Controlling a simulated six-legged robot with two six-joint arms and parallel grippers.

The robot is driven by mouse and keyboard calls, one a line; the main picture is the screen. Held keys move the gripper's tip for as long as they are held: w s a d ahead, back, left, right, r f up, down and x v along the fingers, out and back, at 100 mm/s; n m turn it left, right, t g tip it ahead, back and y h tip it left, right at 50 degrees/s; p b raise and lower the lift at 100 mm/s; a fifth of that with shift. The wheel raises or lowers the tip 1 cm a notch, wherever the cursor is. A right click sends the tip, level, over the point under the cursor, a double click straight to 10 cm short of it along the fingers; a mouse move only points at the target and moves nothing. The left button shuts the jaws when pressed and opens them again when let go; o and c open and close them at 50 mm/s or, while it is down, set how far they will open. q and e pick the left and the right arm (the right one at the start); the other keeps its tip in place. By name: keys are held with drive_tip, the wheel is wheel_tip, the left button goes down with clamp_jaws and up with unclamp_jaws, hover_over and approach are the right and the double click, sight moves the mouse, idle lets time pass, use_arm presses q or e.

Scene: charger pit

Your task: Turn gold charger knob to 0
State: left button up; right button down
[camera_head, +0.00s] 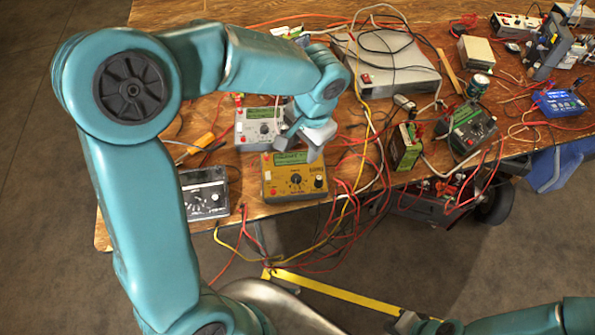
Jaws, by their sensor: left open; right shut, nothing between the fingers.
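The gold charger (275,187) lies on the wooden table near its front edge, with a green screen (290,158) at its top. A black knob (296,179) sits at the middle of its face, and a second dark knob (318,182) is to the right. The knob's setting is too small to read. My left gripper (299,150) is open over the charger's upper part, fingers pointing down and apart from the middle knob. It partly covers the screen area. My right gripper (416,324) is shut and empty at the bottom edge, away from the table.
A grey charger (243,128) stands behind the gold one, and a black-faced meter (206,199) is at its left. Red and yellow cables (350,205) run along its right side. A green battery (405,147) and a green charger (472,131) stand further right.

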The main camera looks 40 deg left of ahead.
sight(297, 177)
use_arm(q)
drive_tip(key=f, duration=0.4)
drive_tip(key=a+f, duration=0.1)
drive_tip(key=f, duration=0.3)
drive_tip(key=a+f, duration=0.1)
drive_tip(key=f, duration=0.3)
drive_tip(key=shift+s+f+b, duration=0.1)
drive_tip(key=shift+s+b, duration=0.05)
drive_tip(key=shift+b, duration=0.15)
drive_tip(key=shift+f, duration=0.45)
clamp_jaws()
